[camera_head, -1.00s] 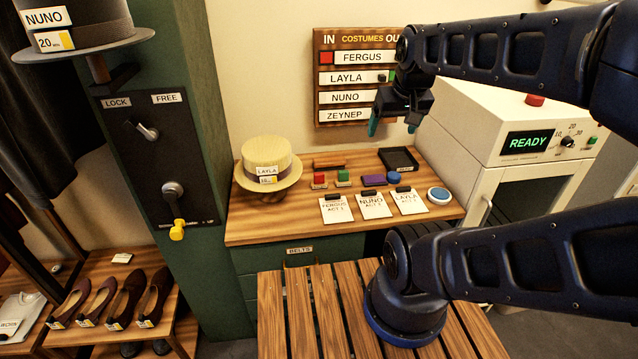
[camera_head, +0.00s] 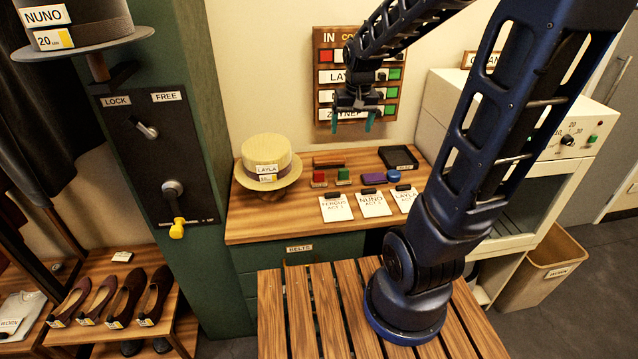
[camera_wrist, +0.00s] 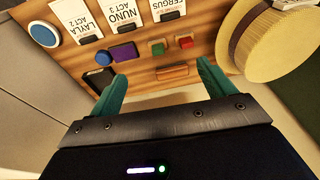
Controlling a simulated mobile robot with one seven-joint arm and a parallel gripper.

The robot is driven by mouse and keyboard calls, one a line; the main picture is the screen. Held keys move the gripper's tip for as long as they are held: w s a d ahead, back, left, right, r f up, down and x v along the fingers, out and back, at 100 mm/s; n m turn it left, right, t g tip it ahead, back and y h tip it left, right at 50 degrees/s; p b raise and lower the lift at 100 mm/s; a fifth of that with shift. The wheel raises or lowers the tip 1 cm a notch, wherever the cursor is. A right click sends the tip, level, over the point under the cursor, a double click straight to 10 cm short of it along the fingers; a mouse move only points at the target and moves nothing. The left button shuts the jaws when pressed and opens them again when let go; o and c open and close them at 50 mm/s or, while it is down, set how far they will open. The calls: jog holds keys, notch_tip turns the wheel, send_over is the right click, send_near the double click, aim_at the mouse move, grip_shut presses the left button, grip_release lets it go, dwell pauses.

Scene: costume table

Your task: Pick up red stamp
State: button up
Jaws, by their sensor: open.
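The red stamp (camera_head: 319,178) is a small block standing on the wooden desk (camera_head: 250,222), just right of the straw hat and left of a green stamp (camera_head: 343,176). In the wrist view the red stamp (camera_wrist: 186,42) is beyond the fingertips, slightly right of the middle. My gripper (camera_head: 352,125) is open and empty. It hangs above the back of the desk, in front of the wall board, with its teal fingers pointing down. The fingers also show in the wrist view (camera_wrist: 162,82), spread apart and touching nothing.
The straw hat (camera_head: 267,156) stands left of the stamps. A purple block (camera_head: 374,179), a blue round item (camera_head: 393,176), a black tray (camera_head: 398,158) and a wooden bar (camera_head: 328,162) are nearby. Cards (camera_head: 336,208) lie in front. The name board (camera_head: 326,104) hangs behind my gripper.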

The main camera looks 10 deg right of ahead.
jog(key=g, duration=0.2)
send_over(319, 172)
jog(key=f, duration=1.4)
jog(key=shift+s+f, duration=0.2)
jog(key=shift+f, duration=0.15)
jog(key=shift+w+f, duration=0.15)
jog(key=shift+f, duration=2.6)
jog(key=shift+w+f, duration=0.1)
jog(key=shift+f, duration=2.65)
jog(key=c, duration=1.1)
